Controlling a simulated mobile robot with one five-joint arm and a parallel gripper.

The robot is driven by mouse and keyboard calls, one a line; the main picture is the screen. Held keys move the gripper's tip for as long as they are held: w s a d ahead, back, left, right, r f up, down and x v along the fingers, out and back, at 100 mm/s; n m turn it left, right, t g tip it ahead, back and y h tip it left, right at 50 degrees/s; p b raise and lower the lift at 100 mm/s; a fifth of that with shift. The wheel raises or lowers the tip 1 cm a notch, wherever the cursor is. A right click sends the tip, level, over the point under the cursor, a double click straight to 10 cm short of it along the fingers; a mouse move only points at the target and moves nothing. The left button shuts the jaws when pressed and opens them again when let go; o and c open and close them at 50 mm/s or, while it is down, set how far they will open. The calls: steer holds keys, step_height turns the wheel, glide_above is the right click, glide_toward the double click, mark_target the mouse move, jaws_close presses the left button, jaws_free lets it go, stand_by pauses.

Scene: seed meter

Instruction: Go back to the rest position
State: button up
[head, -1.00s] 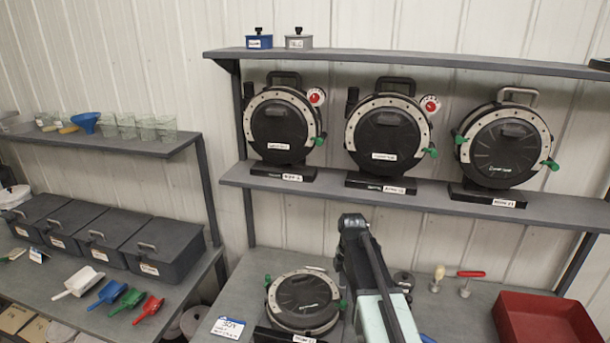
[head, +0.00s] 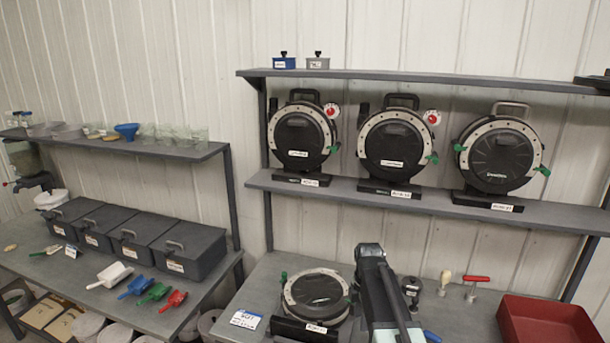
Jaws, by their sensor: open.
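My arm reaches up from the bottom of the head view over the bench, and its dark end, my gripper (head: 369,252), is near the middle of the bench. The fingertips cannot be made out. No object shows in it. A round seed meter (head: 316,292) lies on the bench to the left of my arm. Several more meters stand upright on the shelf behind, among them the left one (head: 301,138), the middle one (head: 394,147) and the right one (head: 498,155).
A red tray (head: 547,322) sits on the bench at the right. A red-handled tool (head: 475,282) stands between it and my arm. A white label card (head: 245,319) lies left of the bench meter. Grey lidded bins (head: 190,252) and coloured scoops (head: 137,287) are on the left table.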

steer(key=s+f+m+b, duration=1.1)
steer(key=s+m, duration=0.3)
steer(key=m, duration=0.6)
steer(key=shift+s+a+f, duration=0.25)
steer(key=shift+a+f, duration=0.1)
steer(key=shift+f, duration=0.3)
stand_by(0.5)
steer(key=shift+c, duration=0.7)
steer(key=shift+d, duration=0.1)
